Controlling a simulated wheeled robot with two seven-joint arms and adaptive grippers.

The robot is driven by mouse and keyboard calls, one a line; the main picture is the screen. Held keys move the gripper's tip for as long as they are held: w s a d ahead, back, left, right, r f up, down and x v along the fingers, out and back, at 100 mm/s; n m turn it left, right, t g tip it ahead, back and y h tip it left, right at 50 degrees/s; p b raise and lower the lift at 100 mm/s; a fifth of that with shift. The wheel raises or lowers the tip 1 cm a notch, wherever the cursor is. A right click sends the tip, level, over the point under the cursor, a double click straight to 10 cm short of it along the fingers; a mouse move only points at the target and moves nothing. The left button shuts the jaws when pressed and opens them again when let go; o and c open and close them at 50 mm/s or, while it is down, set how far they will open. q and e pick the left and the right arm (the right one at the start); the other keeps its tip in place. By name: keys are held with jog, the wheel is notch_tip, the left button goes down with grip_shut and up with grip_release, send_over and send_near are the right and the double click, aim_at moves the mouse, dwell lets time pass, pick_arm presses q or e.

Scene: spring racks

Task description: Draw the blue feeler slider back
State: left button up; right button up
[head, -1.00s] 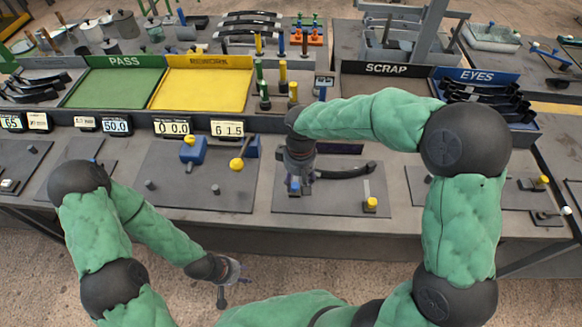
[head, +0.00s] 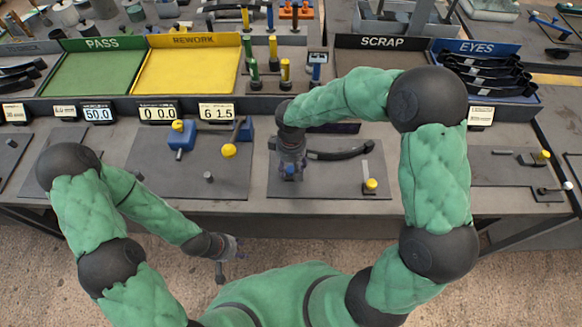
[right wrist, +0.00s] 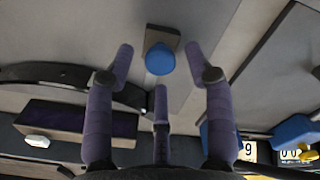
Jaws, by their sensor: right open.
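The blue feeler slider (right wrist: 160,59) shows in the right wrist view as a rounded blue knob on a small brownish block on a grey plate. My right gripper (right wrist: 164,68) is open, its purple fingers spread. The knob appears between the two outer fingertips; I see no finger closed on it. In the head view my right gripper (head: 291,170) points down over the left part of the plate and hides most of the slider. My left gripper (head: 225,262) hangs low in front of the table, empty; its finger opening is unclear.
A black curved strip (head: 345,152) lies on the plate beside my right gripper. A yellow knob (head: 371,184) stands at the plate's right. Another plate at left bears a blue block (head: 182,137) and a yellow ball (head: 229,150). The table front between the plates is bare.

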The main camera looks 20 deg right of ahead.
aim_at(291, 190)
jog(key=shift+f, duration=0.65)
grip_shut()
jog(key=shift+s+a+b, duration=0.1)
jog(key=shift+s+a, duration=0.1)
jog(key=shift+s, duration=0.55)
jog(key=shift+s+a+b, duration=0.1)
jog(key=shift+s+a, duration=0.15)
jog(key=shift+s, duration=0.55)
jog(key=shift+s+a+b, duration=0.1)
jog(key=shift+s+a, duration=0.1)
jog(key=shift+s, duration=0.55)
grip_release()
jog(key=shift+s, duration=0.15)
jog(key=shift+r, duration=0.15)
